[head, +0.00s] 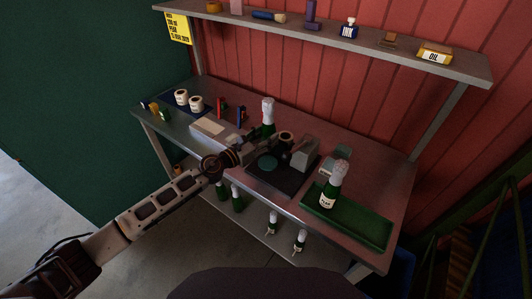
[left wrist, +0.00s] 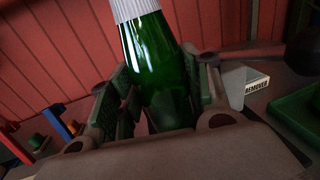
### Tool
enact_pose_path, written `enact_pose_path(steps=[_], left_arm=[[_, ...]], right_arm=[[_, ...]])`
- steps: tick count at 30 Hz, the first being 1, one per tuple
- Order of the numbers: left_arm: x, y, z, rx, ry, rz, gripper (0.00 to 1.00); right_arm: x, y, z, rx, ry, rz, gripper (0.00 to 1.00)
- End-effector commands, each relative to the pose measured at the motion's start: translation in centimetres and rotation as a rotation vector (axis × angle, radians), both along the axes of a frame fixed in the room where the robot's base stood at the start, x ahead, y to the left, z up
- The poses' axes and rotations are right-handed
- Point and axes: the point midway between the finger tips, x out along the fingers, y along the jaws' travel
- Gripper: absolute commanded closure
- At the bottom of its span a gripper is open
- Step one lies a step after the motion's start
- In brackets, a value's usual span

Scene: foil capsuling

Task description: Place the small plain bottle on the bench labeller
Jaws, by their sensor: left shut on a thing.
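A green bottle with a white top (head: 268,117) stands out above my left gripper (head: 247,151). It shows large and close in the left wrist view (left wrist: 158,70), with a ribbed white cap and no label on the side I see. My left gripper is shut on it, with the finger pads (left wrist: 160,112) on either side. Its lower end is hidden by the gripper. The bench labeller, a dark base (head: 292,190) with a round greenish disc and a grey block, lies just right of the gripper. My right gripper is out of view.
A green tray (head: 370,229) at the right holds a labelled bottle with a white top (head: 328,195). White rolls (head: 196,103) and red and blue stands (head: 222,108) are at the left. Several bottles (head: 272,222) are on the lower shelf. An upper shelf (head: 330,36) runs behind.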

Motion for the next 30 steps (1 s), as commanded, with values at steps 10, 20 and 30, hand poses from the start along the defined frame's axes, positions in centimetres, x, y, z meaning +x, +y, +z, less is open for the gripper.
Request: enact_pose_path(steps=[10, 20, 30], left_arm=[[0.1, 0.0, -2.7, -0.002, -0.002, 0.001, 0.91], [0.1, 0.0, -2.7, -0.002, -0.003, 0.001, 0.91], [0.0, 0.0, -4.2, -0.004, -0.001, 0.002, 0.91]], right_arm=[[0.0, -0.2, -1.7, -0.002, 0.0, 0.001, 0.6], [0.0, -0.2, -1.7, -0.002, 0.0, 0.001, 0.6], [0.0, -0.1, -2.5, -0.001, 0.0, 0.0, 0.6]])
